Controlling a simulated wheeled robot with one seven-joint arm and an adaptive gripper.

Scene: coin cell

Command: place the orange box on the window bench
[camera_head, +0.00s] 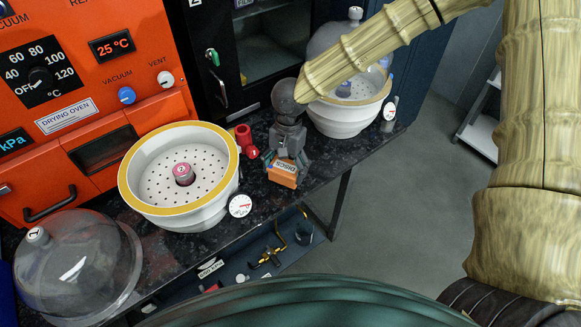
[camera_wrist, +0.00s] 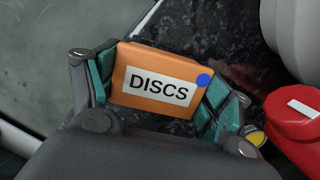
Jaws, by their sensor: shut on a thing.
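The orange box (camera_head: 283,173) carries a white label reading DISCS and a blue dot. In the wrist view the orange box (camera_wrist: 158,86) sits between the teal finger pads, one on each side. My gripper (camera_head: 285,160) is shut on it, over the front part of the dark speckled bench (camera_head: 325,150). In the wrist view my gripper (camera_wrist: 155,95) holds the box slightly tilted, with bench surface behind it. I cannot tell whether the box touches the bench. No bench marked as the window bench can be told in these views.
An open white desiccator bowl (camera_head: 205,205) with a yellow rim stands left of the gripper. A covered desiccator (camera_head: 345,115) stands to the right. A red object (camera_head: 245,138) is close beside the gripper. A glass dome (camera_head: 75,262) lies at lower left. Grey floor (camera_head: 420,190) is open at right.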

